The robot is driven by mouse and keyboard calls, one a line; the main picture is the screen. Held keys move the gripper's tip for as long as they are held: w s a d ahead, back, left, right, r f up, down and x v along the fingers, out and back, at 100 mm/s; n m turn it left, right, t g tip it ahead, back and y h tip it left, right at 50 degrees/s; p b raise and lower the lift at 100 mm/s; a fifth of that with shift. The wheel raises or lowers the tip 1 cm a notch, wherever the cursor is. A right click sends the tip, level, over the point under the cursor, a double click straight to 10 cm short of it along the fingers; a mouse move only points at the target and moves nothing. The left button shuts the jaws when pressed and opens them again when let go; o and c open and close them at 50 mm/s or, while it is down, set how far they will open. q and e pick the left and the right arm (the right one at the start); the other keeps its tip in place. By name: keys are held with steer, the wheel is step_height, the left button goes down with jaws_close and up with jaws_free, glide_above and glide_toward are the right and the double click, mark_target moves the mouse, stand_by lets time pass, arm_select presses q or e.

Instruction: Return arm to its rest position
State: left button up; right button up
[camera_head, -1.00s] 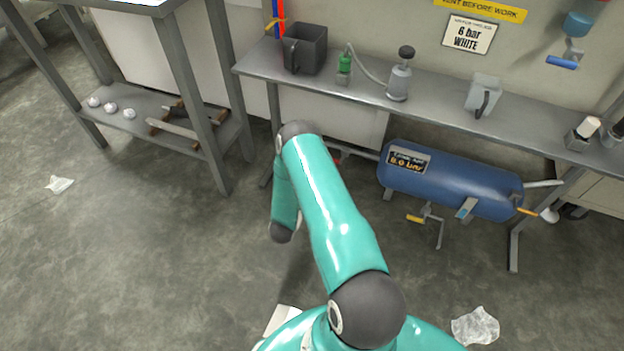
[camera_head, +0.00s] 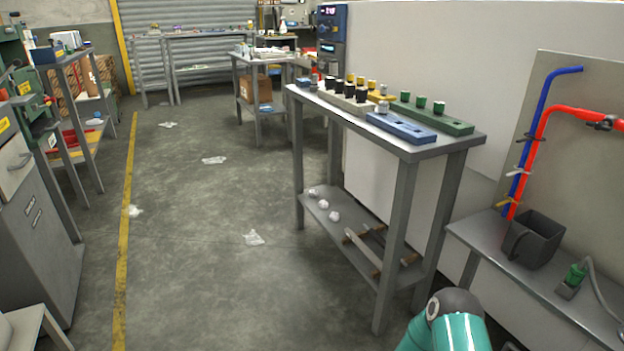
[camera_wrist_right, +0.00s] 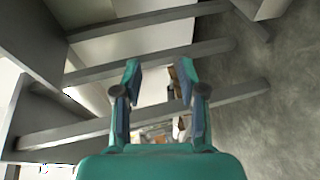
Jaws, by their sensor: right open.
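My right gripper (camera_wrist_right: 160,82) is open in the right wrist view, its two teal fingers apart with nothing between them. Grey beams and pale panels show behind and around the fingers. I cannot tell whether the fingers touch any of them. In the head view, a teal arm link of mine with a dark joint shows at the bottom right edge. No gripper shows in the head view, and my left gripper is in neither view.
A tall grey table (camera_head: 440,152) with blocks on top stands right of centre, close to my arm. A low bench (camera_head: 470,234) with a dark jug (camera_head: 533,240) is at the right. The floor (camera_head: 190,260) left of the table is mostly open, with scattered plastic scraps.

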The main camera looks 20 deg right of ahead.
steer(key=w+a+f+n+t+y, duration=0.15)
steer(key=a+y, duration=0.25)
steer(key=a, duration=0.4)
steer(key=w+a+t+y, duration=0.1)
steer(key=w+a+y, duration=0.25)
steer(key=a, duration=0.55)
steer(key=w+a+f+t+y, duration=0.15)
steer(key=a+y, duration=0.25)
steer(key=a, duration=0.4)
steer(key=s+a+f+m+g+y, duration=0.2)
steer(key=s+a+m+g+y, duration=0.45)
steer(key=s+a, duration=1.05)
step_height(320, 180, up, 36)
steer(key=s+d+g+p, duration=0.1)
steer(key=d+g+p, duration=0.1)
steer(key=p, duration=3.4)
steer(key=shift+s+f+y, duration=0.2)
steer(key=shift+s+y, duration=0.2)
